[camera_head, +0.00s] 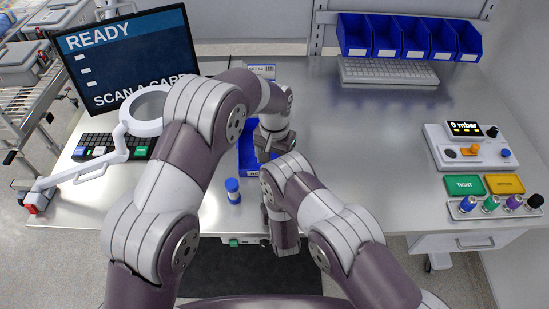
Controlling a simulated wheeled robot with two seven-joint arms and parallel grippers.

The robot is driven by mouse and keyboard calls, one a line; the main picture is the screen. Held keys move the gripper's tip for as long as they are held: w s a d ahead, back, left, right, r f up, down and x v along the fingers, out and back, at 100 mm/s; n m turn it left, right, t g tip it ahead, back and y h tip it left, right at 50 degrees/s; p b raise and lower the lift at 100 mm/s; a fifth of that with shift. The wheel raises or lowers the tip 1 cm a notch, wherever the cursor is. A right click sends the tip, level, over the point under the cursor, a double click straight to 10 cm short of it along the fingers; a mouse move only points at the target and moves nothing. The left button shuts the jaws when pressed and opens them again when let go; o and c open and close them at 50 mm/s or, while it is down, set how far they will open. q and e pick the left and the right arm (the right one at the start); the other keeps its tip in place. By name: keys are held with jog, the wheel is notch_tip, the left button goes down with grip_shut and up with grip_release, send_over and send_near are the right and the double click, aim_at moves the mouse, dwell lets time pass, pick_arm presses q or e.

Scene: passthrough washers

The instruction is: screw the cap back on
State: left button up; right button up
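A small cylinder (232,190) with a blue top and a pale band stands upright near the table's front edge, left of my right arm. Whether its blue top is a separate cap is too small to tell. My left gripper (262,154) points down over a blue tray (247,158) at the middle of the table; its fingers are small and dark, and anything between them is hidden. My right gripper (281,244) hangs low by the front edge of the table, mostly covered by my own arm, so its fingertips cannot be made out.
A monitor (130,55), a keypad (113,146) and a ring lamp (146,112) stand at left. A pressure unit (468,147), green and yellow plates (465,185) and a rack of coloured-top pieces (497,208) are at right. Blue bins (408,38) line the back. The right-centre table is clear.

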pick_arm(q)
notch_tip(320, 180, down, 4)
jog(key=b, duration=0.3)
jog(key=shift+r+b, duration=0.25)
jog(key=shift+b, duration=0.05)
pick_arm(e)
jog(key=v, duration=1.1)
jog(key=shift+s, duration=0.25)
pick_arm(q)
jog(key=shift+f, duration=0.1)
pick_arm(e)
jog(key=shift+s+d+r, duration=0.15)
jog(key=shift+s+r, duration=0.15)
jog(key=shift+s, duration=0.25)
